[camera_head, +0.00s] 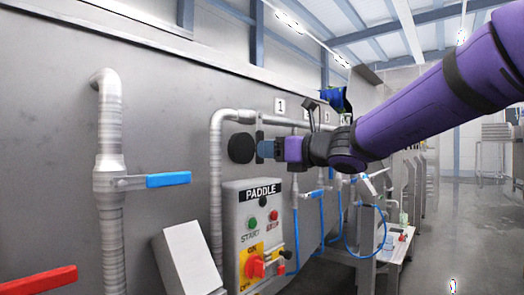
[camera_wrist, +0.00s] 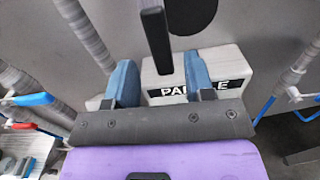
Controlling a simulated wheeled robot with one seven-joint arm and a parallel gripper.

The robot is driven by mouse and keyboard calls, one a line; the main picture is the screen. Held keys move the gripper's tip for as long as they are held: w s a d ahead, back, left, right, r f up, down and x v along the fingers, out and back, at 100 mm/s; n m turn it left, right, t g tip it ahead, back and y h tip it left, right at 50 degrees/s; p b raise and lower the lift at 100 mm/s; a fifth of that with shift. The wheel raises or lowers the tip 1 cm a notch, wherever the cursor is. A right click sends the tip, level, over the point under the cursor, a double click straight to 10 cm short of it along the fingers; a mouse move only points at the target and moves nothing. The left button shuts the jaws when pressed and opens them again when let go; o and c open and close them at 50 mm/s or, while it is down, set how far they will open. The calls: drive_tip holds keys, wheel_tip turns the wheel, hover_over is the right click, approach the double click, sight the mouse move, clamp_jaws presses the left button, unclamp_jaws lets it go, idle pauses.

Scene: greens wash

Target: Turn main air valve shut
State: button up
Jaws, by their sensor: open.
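My gripper (camera_head: 264,149) is open in front of the grey wall, near a round black disc (camera_head: 241,148). In the wrist view its two blue fingers (camera_wrist: 160,82) stand apart. A dark upright bar (camera_wrist: 155,35) shows between them, nearer the left finger; I cannot tell whether it touches. The black disc also shows above the fingers in the wrist view (camera_wrist: 190,12). A grey upright piece (camera_head: 260,126) shows just above the gripper in the head view. No label marks the main air valve, so I cannot tell whether the bar is its handle.
The PADDLE control box (camera_head: 254,225), with buttons and a red switch, is below my gripper. A blue lever (camera_head: 168,180) on a pipe and a red lever (camera_head: 40,280) are at left. Blue hoses and a bench (camera_head: 392,252) are at right.

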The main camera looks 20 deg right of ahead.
drive_tip(key=v, duration=0.6)
drive_tip(key=shift+s, duration=0.15)
drive_tip(key=shift+d, duration=0.15)
drive_tip(key=s+a+f+n+g+h, duration=0.2)
drive_tip(key=s+f+n+g, duration=0.5)
drive_tip(key=s+f+n, duration=0.5)
drive_tip(key=s+d+f+n+g+h, duration=0.1)
drive_tip(key=s+d+f+n+h, duration=0.3)
drive_tip(key=s+n, duration=0.2)
drive_tip(key=s+d+f+n+g+h, duration=0.1)
drive_tip(key=s+d+f+n+h, duration=0.3)
drive_tip(key=n, duration=0.7)
drive_tip(key=shift+s+d+h, duration=0.3)
drive_tip(key=shift+s+d, duration=0.3)
drive_tip(key=shift+s, duration=0.25)
